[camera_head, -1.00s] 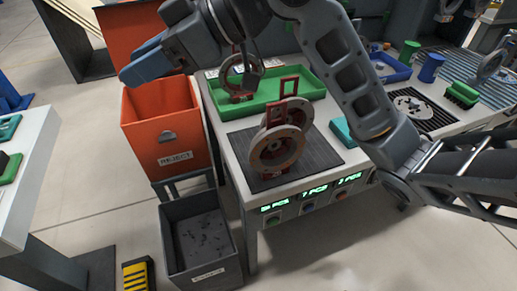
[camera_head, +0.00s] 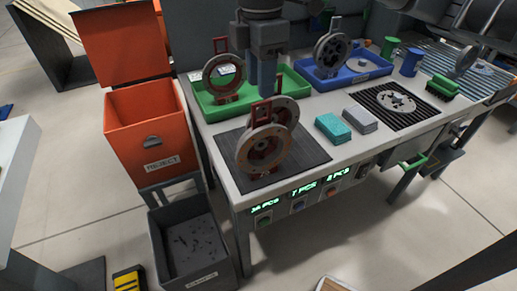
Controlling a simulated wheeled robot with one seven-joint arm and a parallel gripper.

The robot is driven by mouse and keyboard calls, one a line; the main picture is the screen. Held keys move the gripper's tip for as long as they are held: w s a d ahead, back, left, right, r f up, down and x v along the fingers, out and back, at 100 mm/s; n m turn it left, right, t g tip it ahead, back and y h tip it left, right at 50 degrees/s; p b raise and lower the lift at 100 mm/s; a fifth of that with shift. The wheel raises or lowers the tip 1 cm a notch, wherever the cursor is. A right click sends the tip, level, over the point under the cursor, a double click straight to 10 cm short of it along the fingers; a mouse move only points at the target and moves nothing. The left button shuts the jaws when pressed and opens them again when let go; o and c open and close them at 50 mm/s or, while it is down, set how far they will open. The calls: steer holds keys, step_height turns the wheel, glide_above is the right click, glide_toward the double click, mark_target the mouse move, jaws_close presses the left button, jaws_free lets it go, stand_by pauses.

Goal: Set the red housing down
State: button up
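A round housing with a reddish-brown ringed face (camera_head: 258,150) and a red upright frame stands on the dark ribbed mat (camera_head: 310,150) on the bench. A second ring shows just behind the front face; I cannot tell if it is part of the same piece. My gripper (camera_head: 267,92) points down over the mat, with its blue-grey fingers right at the top of the red frame. I cannot tell whether they touch it, or how far apart they are. Another reddish housing (camera_head: 224,78) stands in the green tray (camera_head: 297,83), left of my gripper.
A blue tray (camera_head: 372,68) with a dark grey housing (camera_head: 332,53) is behind right. Teal (camera_head: 333,127) and grey (camera_head: 360,119) blocks lie right of the mat. The orange REJECT bin (camera_head: 150,130) and a dark grey bin (camera_head: 190,250) stand left. Lit piece counters line the bench front.

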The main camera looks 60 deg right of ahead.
mark_target(261, 102)
steer(key=f, duration=0.6)
steer(key=shift+d+f, duration=0.2)
steer(key=shift+c, duration=0.4)
jaws_close()
steer(key=shift+r, duration=0.1)
stand_by(0.7)
